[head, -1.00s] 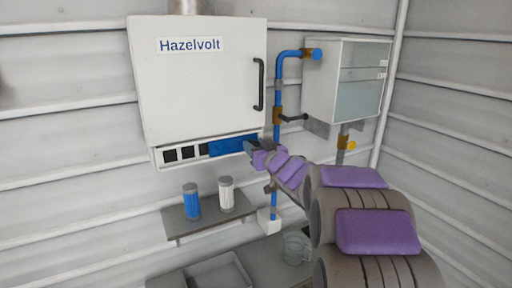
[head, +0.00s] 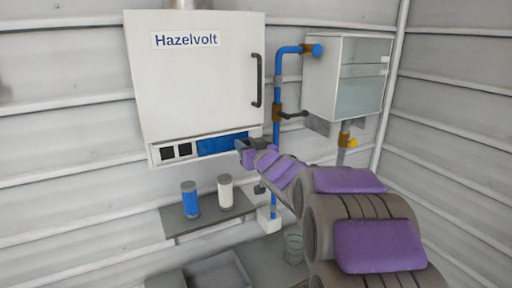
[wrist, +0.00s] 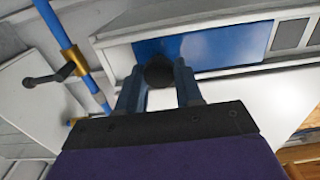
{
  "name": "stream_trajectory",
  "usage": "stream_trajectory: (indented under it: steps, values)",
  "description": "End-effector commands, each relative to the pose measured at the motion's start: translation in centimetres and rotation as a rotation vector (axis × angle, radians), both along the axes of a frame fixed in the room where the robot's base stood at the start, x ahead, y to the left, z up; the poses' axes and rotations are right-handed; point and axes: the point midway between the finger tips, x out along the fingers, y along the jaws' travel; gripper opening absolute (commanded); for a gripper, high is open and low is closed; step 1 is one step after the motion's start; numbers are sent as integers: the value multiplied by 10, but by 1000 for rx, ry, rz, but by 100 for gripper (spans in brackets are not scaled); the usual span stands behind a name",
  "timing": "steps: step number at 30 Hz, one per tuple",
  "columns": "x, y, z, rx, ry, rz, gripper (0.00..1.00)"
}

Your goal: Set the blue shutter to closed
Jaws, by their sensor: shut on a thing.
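The blue shutter (head: 220,144) lies in the white strip along the bottom of the Hazelvolt cabinet. Its left end is beside two dark square openings (head: 176,152) that are uncovered. My gripper (head: 243,147) is at the shutter's right end. In the wrist view the shutter (wrist: 220,48) is just beyond my fingers (wrist: 158,85). They are shut on a round dark knob (wrist: 158,71) on the shutter's front. The knob is hidden by my gripper in the head view.
The white cabinet (head: 200,80) has a black handle. A blue pipe (head: 277,90) with a dark lever runs close right of my gripper. A glass-fronted box (head: 350,75) hangs further right. Below, a shelf (head: 180,222) holds a blue cylinder (head: 190,200) and a white cylinder (head: 225,191).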

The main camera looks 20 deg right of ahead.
Motion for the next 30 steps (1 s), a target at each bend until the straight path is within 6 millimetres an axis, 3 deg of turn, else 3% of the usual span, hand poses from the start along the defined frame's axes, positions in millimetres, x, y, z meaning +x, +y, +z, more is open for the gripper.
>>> stream_trajectory:
  steps: [1, 6, 13, 18, 30]
  values:
    - [0, 16, -9, 1, 10, 7, 0]
    - [-2, 58, -10, 0, 10, 6, 0]
    - [-3, 99, -11, -1, 14, 3, 0]
    - [-3, 113, -9, 0, 13, 2, 0]
    - [-2, 116, -8, 0, 15, 0, 0]
